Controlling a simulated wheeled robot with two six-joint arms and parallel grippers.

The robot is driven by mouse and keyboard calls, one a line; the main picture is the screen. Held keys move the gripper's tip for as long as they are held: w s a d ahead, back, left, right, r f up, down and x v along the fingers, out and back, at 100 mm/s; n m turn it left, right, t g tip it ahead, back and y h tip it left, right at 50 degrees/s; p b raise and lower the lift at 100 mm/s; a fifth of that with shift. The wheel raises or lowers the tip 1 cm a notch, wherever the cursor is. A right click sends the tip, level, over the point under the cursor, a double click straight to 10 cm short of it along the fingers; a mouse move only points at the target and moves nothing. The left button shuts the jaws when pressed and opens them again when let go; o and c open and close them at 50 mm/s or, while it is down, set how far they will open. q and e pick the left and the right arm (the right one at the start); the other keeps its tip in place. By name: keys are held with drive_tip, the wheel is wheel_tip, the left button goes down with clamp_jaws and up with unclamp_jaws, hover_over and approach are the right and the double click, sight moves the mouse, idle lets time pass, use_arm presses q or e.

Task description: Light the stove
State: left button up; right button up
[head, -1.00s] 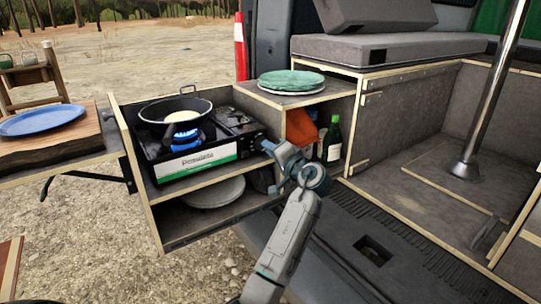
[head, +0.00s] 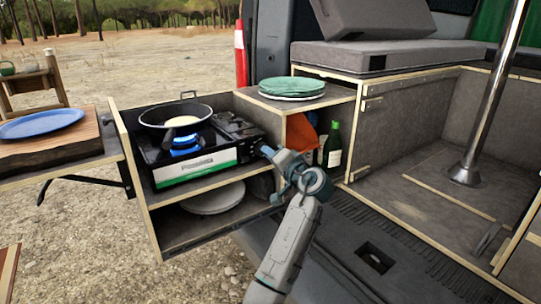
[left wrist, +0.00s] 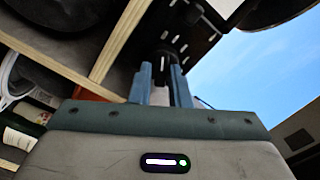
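The black camping stove (head: 208,168) sits on the pull-out kitchen's top shelf, with a white and green front label. A blue flame (head: 184,145) burns under a dark pan (head: 176,116) holding something pale. My left gripper (head: 267,151) is at the stove's right front end, by the control knob. In the left wrist view, the two blue-grey fingers (left wrist: 161,85) lie on either side of the dark knob (left wrist: 163,58) and look closed against it. The knob is mostly hidden in the head view. My right gripper is not in view.
Green and white plates (head: 291,87) lie on the counter right of the stove. A green bottle (head: 332,146) and an orange item (head: 302,132) stand in the cubby below. A blue plate (head: 42,123) lies on the left side table. A grey plate (head: 213,198) is under the stove.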

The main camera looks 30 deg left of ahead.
use_arm(q)
drive_tip(key=shift+o, duration=1.4)
drive_tip(key=v, duration=1)
drive_tip(key=shift+s+d, duration=0.15)
drive_tip(key=shift+d, duration=0.2)
drive_tip(key=shift+f, duration=0.1)
